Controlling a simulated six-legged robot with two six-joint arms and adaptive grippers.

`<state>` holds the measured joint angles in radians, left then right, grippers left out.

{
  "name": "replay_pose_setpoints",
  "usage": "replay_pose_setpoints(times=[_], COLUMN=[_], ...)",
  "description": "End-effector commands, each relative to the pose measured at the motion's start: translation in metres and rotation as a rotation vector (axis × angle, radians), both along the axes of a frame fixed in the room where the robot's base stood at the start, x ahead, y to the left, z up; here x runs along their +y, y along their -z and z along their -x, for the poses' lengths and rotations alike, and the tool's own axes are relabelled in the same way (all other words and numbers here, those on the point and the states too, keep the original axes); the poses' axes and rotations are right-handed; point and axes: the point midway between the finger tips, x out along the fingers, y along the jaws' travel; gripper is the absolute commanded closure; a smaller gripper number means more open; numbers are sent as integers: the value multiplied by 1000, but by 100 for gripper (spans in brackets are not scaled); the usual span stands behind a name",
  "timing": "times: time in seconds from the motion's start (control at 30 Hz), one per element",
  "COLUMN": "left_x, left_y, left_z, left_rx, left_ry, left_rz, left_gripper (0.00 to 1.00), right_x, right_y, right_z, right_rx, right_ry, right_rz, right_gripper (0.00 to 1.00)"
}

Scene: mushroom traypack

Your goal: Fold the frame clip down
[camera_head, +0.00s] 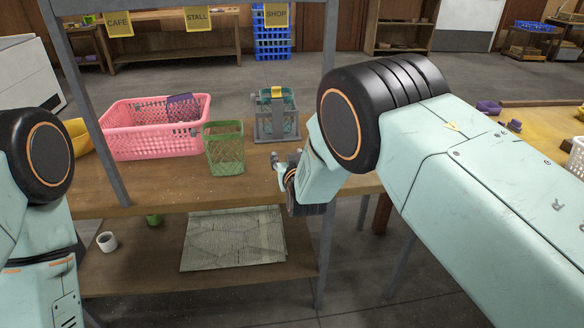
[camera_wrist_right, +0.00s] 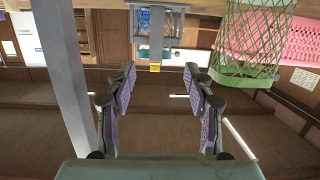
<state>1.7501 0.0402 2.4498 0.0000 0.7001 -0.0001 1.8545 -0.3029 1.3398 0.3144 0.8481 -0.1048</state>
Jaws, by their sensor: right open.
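A grey frame (camera_head: 262,127) stands on the wooden table with a teal basket (camera_head: 289,104) inside it. A yellow clip (camera_head: 277,92) sits at its top.
A green basket (camera_head: 224,148) stands left of the frame, close to my right gripper. A pink crate (camera_head: 150,150) holding a purple basket (camera_head: 182,108) is farther left. A grey post (camera_head: 95,120) rises at the table's front. A lower shelf holds a patterned sheet (camera_head: 233,240).

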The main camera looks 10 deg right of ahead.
Motion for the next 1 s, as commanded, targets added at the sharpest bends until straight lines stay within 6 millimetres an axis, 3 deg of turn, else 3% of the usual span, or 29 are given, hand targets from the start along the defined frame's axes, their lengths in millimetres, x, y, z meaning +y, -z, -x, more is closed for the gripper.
replay_pose_setpoints(times=[0.2,0.57,0.67,0.73,0.87,0.97,1.0], left_x=[0,0,0,0,0,0,0], left_y=[0,0,0,0,0,0,0], left_z=[0,0,0,0,0,0,0], left_rx=[0,0,0,0,0,0,0], left_ry=[0,0,0,0,0,0,0], left_rz=[0,0,0,0,0,0,0], left_gripper=[72,72,72,72,72,72,72], right_x=[-7,-8,-11,-19,-50,-81,-93], right_y=[16,19,24,39,90,140,158], right_z=[12,16,19,30,77,140,170], right_rx=[45,54,67,104,256,432,507], right_ry=[0,-1,1,8,28,46,55], right_rz=[9,10,13,18,41,56,59], right_gripper=[47,47,56,62,68,68,68])
